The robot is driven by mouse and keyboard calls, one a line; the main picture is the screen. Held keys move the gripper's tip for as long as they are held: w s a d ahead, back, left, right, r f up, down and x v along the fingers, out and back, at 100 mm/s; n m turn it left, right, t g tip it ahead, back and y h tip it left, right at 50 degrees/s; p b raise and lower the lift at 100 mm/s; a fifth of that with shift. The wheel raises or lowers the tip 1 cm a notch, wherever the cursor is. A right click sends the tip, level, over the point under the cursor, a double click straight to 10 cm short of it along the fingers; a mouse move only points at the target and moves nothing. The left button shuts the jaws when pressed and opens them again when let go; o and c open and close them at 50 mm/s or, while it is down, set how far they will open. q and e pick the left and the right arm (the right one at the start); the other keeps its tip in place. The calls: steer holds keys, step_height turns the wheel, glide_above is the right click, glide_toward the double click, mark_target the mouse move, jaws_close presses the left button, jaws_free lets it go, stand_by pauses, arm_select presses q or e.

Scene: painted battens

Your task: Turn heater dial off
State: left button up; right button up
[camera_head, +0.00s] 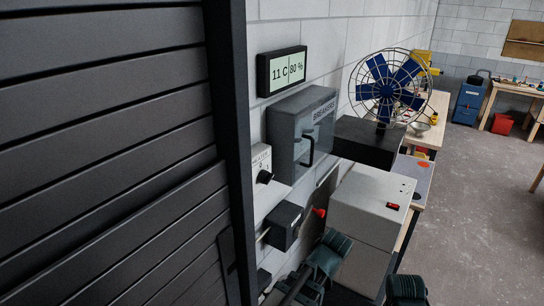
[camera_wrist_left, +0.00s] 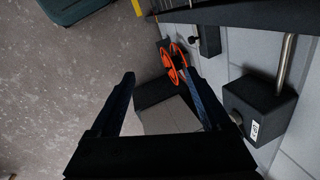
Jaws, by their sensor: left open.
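The heater control is a pale box (camera_head: 261,160) on the grey block wall in the head view, left of the breaker cabinet. Its black dial (camera_head: 265,177) sticks out from its lower front; which setting it points to is too small to read. In the left wrist view my left gripper (camera_wrist_left: 158,76) is open, with two dark fingers apart and nothing held. The dial is not clearly seen in that view. In the head view a dark green part of my arm shows low at the centre, well below the heater box; its fingertips cannot be made out.
A grey breaker cabinet (camera_head: 302,130) juts out right of the heater box. A black box (camera_head: 284,226) projects below. A dark slatted shutter (camera_head: 110,150) fills the left. A caged blue fan (camera_head: 389,88) and a light grey cabinet (camera_head: 370,205) stand right. Floor is clear further right.

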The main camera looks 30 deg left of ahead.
arm_select(q)
steer(key=w+a+r+m+y+p, duration=0.2)
steer(key=a+r+m+y, duration=0.1)
steer(key=a+r, duration=0.25)
steer(key=m+t+y, duration=0.2)
steer(key=m+y, duration=0.9)
steer(key=y, duration=0.1)
glide_toward(270, 180)
steer(key=a, duration=0.3)
steer(key=w+a, duration=0.1)
steer(key=a, duration=0.5)
steer(key=shift+w+a, duration=0.2)
steer(key=shift+a, duration=0.2)
arm_select(e)
step_height(270, 180, up, 4)
steer(key=shift+f, duration=0.15)
arm_select(q)
jaws_close()
